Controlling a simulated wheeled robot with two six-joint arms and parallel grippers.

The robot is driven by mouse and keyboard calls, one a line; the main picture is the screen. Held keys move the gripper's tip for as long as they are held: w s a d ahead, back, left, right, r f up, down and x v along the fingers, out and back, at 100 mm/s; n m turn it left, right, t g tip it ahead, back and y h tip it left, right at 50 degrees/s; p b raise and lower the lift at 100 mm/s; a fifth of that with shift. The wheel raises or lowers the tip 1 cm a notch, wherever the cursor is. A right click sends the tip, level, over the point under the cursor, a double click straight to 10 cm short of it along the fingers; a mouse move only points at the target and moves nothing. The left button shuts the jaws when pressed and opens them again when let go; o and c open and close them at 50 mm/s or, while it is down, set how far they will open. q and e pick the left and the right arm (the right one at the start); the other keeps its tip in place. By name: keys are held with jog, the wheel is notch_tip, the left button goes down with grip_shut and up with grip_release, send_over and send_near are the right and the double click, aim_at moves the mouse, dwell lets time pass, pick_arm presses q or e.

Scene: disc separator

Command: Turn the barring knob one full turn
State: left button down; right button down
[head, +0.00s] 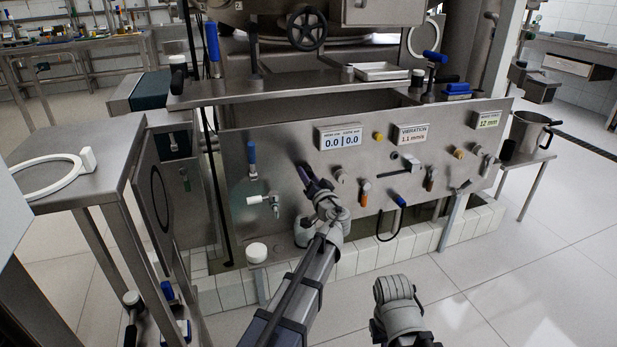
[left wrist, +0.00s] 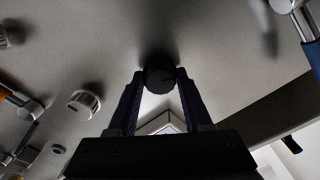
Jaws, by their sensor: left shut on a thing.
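My left gripper (head: 308,177) is up against the steel front panel, left of its middle. In the left wrist view its two dark fingers (left wrist: 160,92) stand on either side of a round black knob (left wrist: 160,77) on the panel and are shut on it. I take this to be the barring knob; no label on it can be read. In the head view the gripper hides the knob. Part of my right arm shows at the bottom of the head view, but its gripper cannot be seen.
The panel (head: 240,180) carries a white round knob (head: 340,175), an orange-handled valve (head: 365,190), a blue-handled lever (head: 252,158) and display plates (head: 340,138). A steel side table (head: 100,180) with a white ring (head: 40,187) stands at left.

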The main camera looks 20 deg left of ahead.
pick_arm(q)
jog(key=m, duration=0.7)
jog(key=shift+s+f+n, duration=0.1)
jog(key=shift+s+n, duration=0.05)
jog(key=shift+n, duration=17.35)
jog(key=shift+m, duration=0.3)
